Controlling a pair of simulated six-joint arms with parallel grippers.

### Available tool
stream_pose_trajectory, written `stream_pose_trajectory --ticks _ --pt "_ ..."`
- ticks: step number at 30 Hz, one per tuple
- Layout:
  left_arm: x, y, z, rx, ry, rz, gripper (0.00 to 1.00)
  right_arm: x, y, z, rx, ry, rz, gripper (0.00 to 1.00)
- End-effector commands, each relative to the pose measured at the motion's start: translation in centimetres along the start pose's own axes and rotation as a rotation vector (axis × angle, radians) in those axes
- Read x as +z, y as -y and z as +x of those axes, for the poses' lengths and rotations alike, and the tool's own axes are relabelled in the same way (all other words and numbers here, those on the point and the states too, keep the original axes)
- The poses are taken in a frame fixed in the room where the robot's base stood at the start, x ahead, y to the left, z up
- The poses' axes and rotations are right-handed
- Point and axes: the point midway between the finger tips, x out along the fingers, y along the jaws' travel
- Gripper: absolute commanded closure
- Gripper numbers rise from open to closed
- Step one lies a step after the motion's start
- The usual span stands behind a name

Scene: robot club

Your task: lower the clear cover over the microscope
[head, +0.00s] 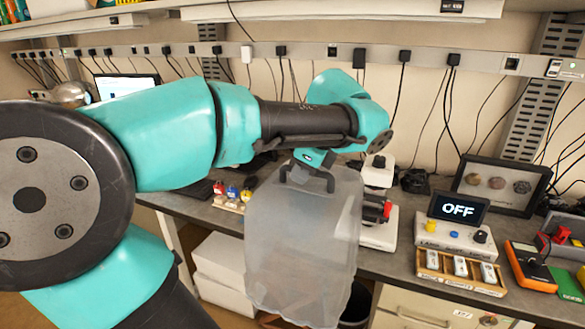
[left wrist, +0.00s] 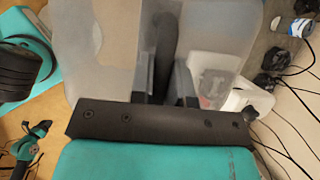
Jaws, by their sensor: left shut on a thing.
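The clear cover (head: 303,245) is a cloudy, see-through box with a dark handle on top. My left gripper (head: 307,181) is shut on that handle and holds the cover upright, in front of the bench edge. The cover also fills much of the left wrist view (left wrist: 100,50), with the gripper (left wrist: 165,85) at its handle. The white microscope (head: 378,172) stands on the bench just right of and behind the cover. Part of its base (head: 380,232) shows, and its left side is hidden by the cover. My right gripper is not in the head view.
Small coloured bottles (head: 232,192) stand on the bench left of the cover. A control box with an OFF screen (head: 458,208), a slide tray (head: 459,270), a framed display (head: 500,187) and an orange meter (head: 530,265) stand to the right. Cables hang along the wall.

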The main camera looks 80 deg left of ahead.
Motion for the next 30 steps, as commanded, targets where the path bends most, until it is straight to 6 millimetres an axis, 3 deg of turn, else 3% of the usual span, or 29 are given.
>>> stream_pose_trajectory --ticks 30 --pt "-8.6 0.0 -3.2 0.000 0.000 0.004 1.00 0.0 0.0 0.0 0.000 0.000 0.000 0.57"
